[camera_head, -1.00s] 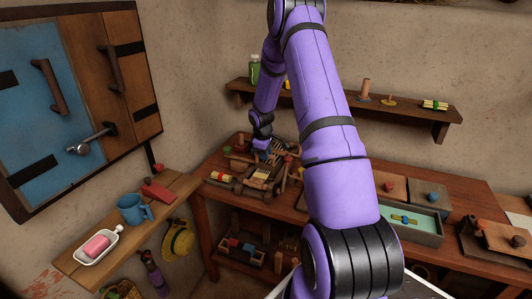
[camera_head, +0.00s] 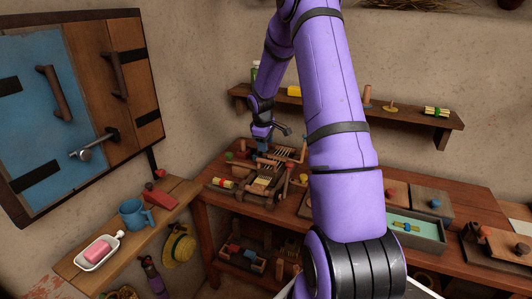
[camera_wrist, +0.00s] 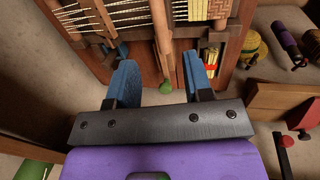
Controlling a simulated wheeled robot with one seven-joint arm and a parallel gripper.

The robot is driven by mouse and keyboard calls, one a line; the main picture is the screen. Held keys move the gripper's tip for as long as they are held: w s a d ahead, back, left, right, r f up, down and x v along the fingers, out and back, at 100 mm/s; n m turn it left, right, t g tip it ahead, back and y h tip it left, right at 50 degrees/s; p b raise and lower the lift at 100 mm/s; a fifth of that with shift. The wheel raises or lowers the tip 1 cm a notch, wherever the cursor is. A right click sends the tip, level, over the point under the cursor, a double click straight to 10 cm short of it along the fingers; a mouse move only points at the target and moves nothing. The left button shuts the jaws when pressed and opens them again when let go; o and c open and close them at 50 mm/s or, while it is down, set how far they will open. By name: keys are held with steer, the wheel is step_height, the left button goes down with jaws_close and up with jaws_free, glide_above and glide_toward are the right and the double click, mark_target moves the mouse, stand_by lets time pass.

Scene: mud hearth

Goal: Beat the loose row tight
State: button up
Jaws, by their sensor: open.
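A small wooden loom (camera_head: 265,182) stands on the brown table at the back. In the wrist view, pale warp threads (camera_wrist: 128,15) and wooden bars of the loom fill the top. My gripper (camera_wrist: 160,80) is open and empty, its two blue fingers wide apart at the near side of the loom. A green knob (camera_wrist: 167,88) on a wooden stick lies between the fingers in that view, not gripped. In the head view, my gripper (camera_head: 263,148) is over the back of the loom. I cannot tell which part is the beater, nor make out the loose row.
A red and yellow bundle (camera_head: 223,183) lies left of the loom. A wall shelf (camera_head: 345,108) runs behind. An open grey-green tray (camera_head: 418,228) stands at the right. A side ledge (camera_head: 130,220) holds a blue mug (camera_head: 136,214) and a soap dish (camera_head: 99,252).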

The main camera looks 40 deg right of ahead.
steer(key=shift+s+a+r, duration=0.1)
steer(key=shift+a+r, duration=0.1)
steer(key=shift+r, duration=0.9)
